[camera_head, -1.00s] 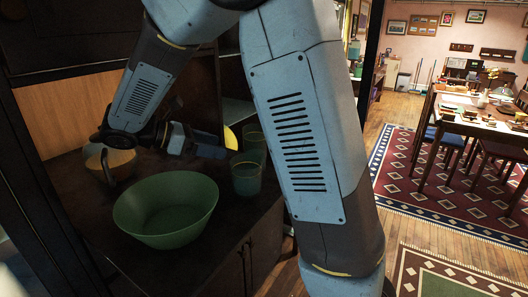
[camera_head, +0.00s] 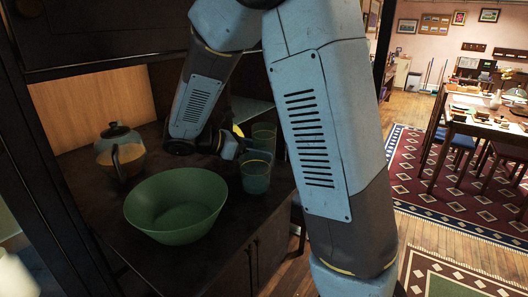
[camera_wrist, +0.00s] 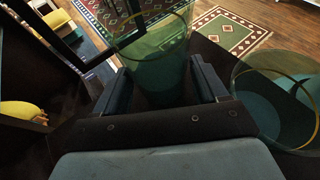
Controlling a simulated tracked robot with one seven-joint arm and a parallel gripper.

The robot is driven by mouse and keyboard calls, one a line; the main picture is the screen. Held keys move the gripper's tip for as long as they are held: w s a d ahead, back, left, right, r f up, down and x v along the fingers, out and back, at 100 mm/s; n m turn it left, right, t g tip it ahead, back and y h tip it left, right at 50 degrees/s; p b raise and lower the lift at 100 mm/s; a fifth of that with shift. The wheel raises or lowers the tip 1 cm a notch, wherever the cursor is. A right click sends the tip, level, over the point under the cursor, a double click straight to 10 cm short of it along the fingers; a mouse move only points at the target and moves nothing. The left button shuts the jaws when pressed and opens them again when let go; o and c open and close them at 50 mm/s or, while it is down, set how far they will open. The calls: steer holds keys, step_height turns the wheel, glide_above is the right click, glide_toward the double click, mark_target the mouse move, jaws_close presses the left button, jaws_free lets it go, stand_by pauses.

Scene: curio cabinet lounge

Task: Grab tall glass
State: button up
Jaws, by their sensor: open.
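A tall green translucent glass with a yellowish rim stands between the fingers of my open gripper (camera_wrist: 162,84) in the wrist view; I see the tall glass (camera_wrist: 155,50) rising past the fingertips. Whether the fingers touch it I cannot tell. In the head view my gripper (camera_head: 230,148) is low over the dark cabinet top, partly hidden by my arm, pointing at the tall glass (camera_head: 265,132), which is the rear of two glasses. A wider-looking green glass (camera_head: 256,178) stands in front of it; it also shows at the right in the wrist view (camera_wrist: 262,108).
A large green bowl (camera_head: 160,225) stands on the cabinet top (camera_head: 215,262) in front of my gripper. A glass teapot (camera_head: 120,152) with amber contents is behind it at left. A yellow object (camera_wrist: 20,111) lies at the left in the wrist view. The glasses are near the top's right edge.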

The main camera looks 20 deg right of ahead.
steer(key=shift+x, duration=1.65)
steer(key=shift+a, duration=0.1)
steer(key=shift+c, duration=0.5)
steer(key=c, duration=0.9)
steer(key=shift+o, duration=0.2)
